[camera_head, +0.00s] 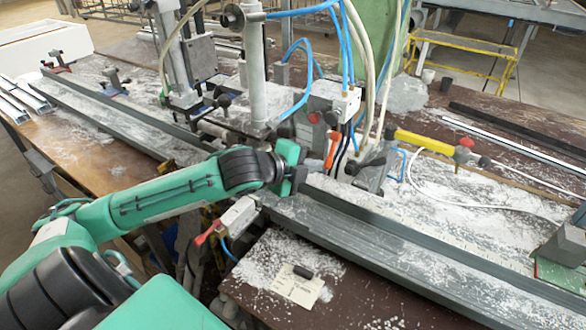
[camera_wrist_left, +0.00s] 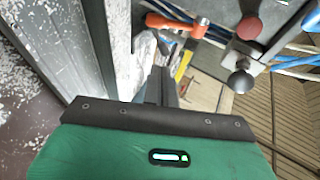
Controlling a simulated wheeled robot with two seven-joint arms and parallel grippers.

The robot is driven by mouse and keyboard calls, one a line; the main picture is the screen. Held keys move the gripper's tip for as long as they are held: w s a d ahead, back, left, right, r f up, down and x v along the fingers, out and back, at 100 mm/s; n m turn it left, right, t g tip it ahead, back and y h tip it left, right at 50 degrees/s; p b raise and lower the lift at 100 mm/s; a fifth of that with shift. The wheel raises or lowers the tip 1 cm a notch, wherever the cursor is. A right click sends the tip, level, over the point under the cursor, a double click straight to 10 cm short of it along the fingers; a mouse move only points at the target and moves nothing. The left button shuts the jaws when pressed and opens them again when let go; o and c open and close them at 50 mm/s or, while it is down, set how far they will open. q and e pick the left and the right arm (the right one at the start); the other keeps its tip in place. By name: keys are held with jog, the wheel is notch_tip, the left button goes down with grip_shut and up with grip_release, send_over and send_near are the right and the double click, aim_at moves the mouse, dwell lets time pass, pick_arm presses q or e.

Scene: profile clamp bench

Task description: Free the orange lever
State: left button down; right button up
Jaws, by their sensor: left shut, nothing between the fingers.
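The orange lever (camera_head: 333,150) stands upright on the clamp unit at the middle of the bench, beside a white valve block with blue hoses. In the left wrist view the orange lever (camera_wrist_left: 170,23) lies across the top, beyond my fingertips. My left gripper (camera_head: 298,180) is just left of the lever in the head view, over the grey profile, apart from the lever. In the left wrist view its dark fingers (camera_wrist_left: 161,82) are together with nothing between them. My right gripper is in neither view.
A grey metal profile (camera_head: 400,245) runs along the bench below the lever. A red knob (camera_wrist_left: 249,28) and a black ball knob (camera_wrist_left: 240,82) stand close right of my fingers. A red-handled lever (camera_head: 209,232) is at the front edge. White chips cover the bench.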

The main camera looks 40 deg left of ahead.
pick_arm(q)
jog(key=b+v, duration=0.1)
jog(key=v, duration=0.5)
jog(key=shift+r, duration=0.15)
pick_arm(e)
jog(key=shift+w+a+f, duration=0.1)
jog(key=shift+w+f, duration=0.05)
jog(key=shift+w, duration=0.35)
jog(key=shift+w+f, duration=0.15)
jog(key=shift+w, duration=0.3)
